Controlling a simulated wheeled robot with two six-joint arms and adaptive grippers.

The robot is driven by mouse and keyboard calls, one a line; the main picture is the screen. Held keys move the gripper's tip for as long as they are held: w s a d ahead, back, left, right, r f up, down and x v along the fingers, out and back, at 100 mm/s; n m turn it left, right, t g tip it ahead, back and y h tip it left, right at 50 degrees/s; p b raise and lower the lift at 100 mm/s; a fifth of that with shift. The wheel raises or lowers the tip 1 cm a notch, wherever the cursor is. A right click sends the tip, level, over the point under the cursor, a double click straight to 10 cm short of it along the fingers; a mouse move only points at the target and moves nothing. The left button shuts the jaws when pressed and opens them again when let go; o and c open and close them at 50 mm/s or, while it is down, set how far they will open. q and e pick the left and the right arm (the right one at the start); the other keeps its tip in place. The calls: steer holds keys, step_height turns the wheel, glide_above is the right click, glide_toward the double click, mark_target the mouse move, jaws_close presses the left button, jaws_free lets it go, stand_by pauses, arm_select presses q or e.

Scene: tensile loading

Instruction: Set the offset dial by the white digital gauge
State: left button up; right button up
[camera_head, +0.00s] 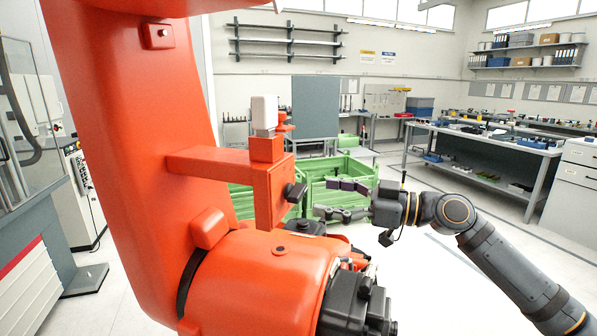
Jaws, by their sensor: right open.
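The white digital gauge (264,113) stands upright on top of an orange block on the bracket of the large orange machine. Its display face cannot be made out. A black knob (295,191), which looks like the offset dial, sticks out from the right side of the orange bracket (268,190). My right gripper (322,199) comes in from the right and points left at the knob. Its fingers are apart and empty, with a small gap between them and the knob. My left gripper is out of the picture.
The orange machine (140,130) fills the left and the lower middle. Green crates (345,172) stand on the floor behind my right gripper. A workbench (480,145) stands at the back right. The floor between the crates and the bench is mostly clear.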

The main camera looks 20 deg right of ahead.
mark_target(303, 193)
steer(key=p+x, duration=0.4)
steer(key=x, duration=0.2)
steer(key=shift+r, duration=0.1)
steer(key=shift+w+a+p, duration=0.3)
steer(key=shift+a+p, duration=0.05)
steer(key=c, duration=1.2)
